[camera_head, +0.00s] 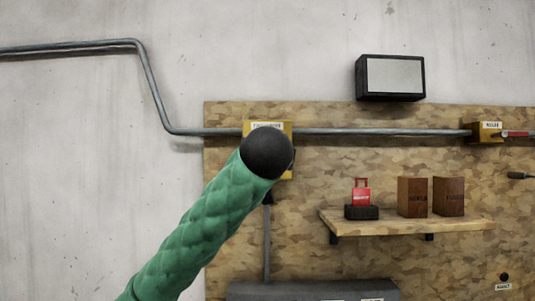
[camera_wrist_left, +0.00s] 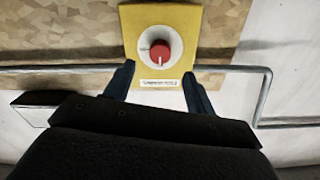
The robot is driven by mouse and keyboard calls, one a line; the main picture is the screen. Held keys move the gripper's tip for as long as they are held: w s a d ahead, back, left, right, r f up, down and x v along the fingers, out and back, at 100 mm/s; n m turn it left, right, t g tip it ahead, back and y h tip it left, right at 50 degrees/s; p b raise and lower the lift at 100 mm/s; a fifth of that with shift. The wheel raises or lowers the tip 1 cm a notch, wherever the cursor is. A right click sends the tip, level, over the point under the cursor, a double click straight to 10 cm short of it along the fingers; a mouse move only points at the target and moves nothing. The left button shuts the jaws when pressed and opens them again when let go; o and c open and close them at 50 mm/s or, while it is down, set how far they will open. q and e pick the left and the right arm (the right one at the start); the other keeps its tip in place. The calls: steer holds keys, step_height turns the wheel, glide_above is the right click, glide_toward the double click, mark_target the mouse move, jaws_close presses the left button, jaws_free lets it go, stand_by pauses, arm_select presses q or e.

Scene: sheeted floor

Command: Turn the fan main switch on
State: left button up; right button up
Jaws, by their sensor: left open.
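A yellow switch box (camera_head: 285,127) is on the chipboard panel, mostly hidden behind the black end of my green left arm in the head view. The left wrist view shows the box (camera_wrist_left: 128,25) upside down, with a round red knob (camera_wrist_left: 159,50) on a pale dial and a small label whose text I cannot read. My left gripper (camera_wrist_left: 157,78) is open in the wrist view, its two dark fingertips pointing at the box either side of its label, with the knob in line between them. No contact with the knob shows. The gripper itself is hidden in the head view.
A metal conduit (camera_head: 380,132) runs across the panel (camera_head: 330,165) to another yellow box (camera_head: 484,132) with a red handle. A shelf (camera_head: 410,224) holds a red padlock-like item (camera_head: 361,195) and two brown boxes (camera_head: 412,197). A black-framed box (camera_head: 391,77) is above.

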arm_select(q)
steer(key=w+p, duration=0.5)
steer(key=w, duration=0.2)
steer(key=shift+w+r, duration=0.25)
steer(key=shift+w, duration=0.15)
arm_select(e)
steer(key=s+r, duration=0.1)
steer(key=s, duration=0.1)
steer(key=s+r, duration=0.2)
steer(key=shift+s+d+r, duration=0.1)
steer(key=shift+d+r, duration=0.2)
steer(key=shift+d, duration=0.1)
arm_select(q)
steer(key=c, duration=1)
steer(key=shift+o, duration=0.2)
arm_select(e)
steer(key=shift+a, duration=0.1)
steer(key=shift+f, duration=0.15)
